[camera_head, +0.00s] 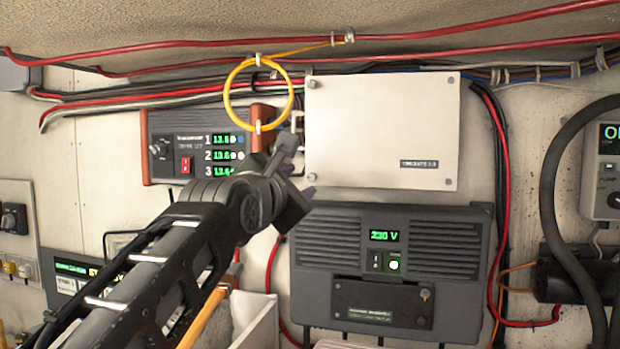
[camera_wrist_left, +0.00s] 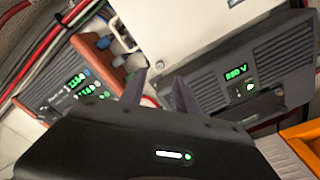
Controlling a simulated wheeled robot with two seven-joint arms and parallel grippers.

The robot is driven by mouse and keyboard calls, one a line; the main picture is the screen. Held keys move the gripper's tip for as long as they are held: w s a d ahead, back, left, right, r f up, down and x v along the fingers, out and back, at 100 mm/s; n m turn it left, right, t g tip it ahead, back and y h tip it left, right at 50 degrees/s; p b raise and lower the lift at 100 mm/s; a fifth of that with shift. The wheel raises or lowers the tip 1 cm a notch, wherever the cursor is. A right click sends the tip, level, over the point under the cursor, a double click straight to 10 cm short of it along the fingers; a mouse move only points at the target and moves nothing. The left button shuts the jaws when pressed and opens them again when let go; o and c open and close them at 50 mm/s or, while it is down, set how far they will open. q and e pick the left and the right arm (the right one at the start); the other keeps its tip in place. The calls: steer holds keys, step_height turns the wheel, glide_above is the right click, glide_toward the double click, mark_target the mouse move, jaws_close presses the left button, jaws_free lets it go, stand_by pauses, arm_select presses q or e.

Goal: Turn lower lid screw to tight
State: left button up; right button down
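The cream box lid (camera_head: 385,130) has small round screws at its corners: upper left (camera_head: 311,84), upper right (camera_head: 450,80) and lower right (camera_head: 449,182). My left gripper (camera_head: 296,172) is at the lid's lower left. In the left wrist view its fingers (camera_wrist_left: 159,88) are apart and empty.
The 230 V unit (camera_head: 460,250) sits under the lid. A three-row display unit (camera_head: 175,148) is left, with a yellow cable loop (camera_head: 228,90) above. A thick black hose (camera_head: 550,190) hangs right. An orange edge (camera_wrist_left: 305,140) shows in the wrist view.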

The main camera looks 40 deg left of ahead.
mark_target(311, 177)
arm_select(q)
steer(key=p+x, duration=0.3)
steer(key=x, duration=0.4)
steer(key=shift+w+a+p, duration=0.1)
steer(key=shift+p, duration=0.3)
steer(key=shift+w+a, duration=0.1)
steer(key=shift+w, duration=0.3)
steer(key=shift+c, duration=0.2)
jaws_close()
steer(key=shift+f, duration=0.1)
